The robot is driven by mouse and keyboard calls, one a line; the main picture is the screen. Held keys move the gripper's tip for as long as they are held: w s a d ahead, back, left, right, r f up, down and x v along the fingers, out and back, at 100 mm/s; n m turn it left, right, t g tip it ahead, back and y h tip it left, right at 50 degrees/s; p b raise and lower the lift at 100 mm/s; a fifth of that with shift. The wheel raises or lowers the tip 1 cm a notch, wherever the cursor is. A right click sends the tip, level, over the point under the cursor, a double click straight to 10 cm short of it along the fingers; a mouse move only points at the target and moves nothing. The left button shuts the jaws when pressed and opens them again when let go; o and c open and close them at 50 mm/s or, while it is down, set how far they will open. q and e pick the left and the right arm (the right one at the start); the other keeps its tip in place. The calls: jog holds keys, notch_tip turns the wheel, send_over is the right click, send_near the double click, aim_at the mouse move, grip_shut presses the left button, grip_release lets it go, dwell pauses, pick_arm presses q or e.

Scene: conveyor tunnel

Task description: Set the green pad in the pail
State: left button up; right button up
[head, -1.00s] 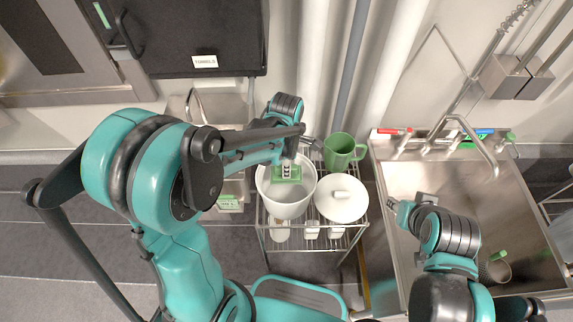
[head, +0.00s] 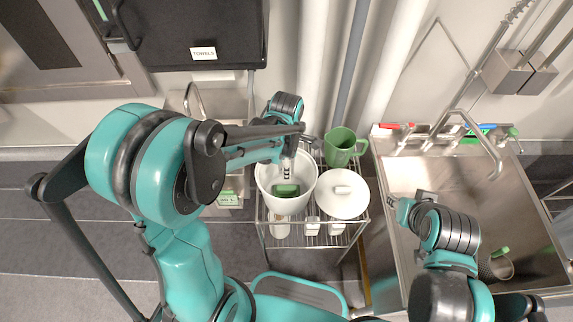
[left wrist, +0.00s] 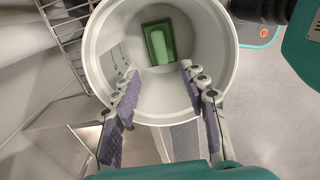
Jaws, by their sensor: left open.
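The green pad (head: 286,190) lies at the bottom of the white pail (head: 268,177). In the left wrist view the pad (left wrist: 159,41) rests inside the pail (left wrist: 233,62), near its far wall and apart from my fingers. My left gripper (head: 285,177) is over the pail's mouth. In the left wrist view its two fingers (left wrist: 157,78) are spread apart with nothing between them. My right gripper (head: 392,201) hangs over the left part of the sink; its fingers are too small to judge.
The pail stands on a wire rack (head: 330,235) beside a white round lid (head: 343,196) and a green pitcher (head: 343,148). A steel sink (head: 470,200) with a tap is on the right. A dark cabinet (head: 190,30) is at the back left.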

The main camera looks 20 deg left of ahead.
pick_arm(q)
notch_tip(320, 180, up, 7)
jog(key=p, duration=0.5)
dwell(0.3)
jog(key=s+a+r+m+t+b, duration=0.1)
jog(key=s+m, duration=0.4)
jog(key=m, duration=0.5)
jog(key=s+a+r+m+t+b, duration=0.2)
jog(key=s+m+t+b, duration=0.3)
jog(key=m, duration=0.6)
jog(key=shift+s+a+r+t+b, duration=0.2)
jog(key=shift+a+t+b, duration=0.35)
jog(key=shift+a, duration=0.25)
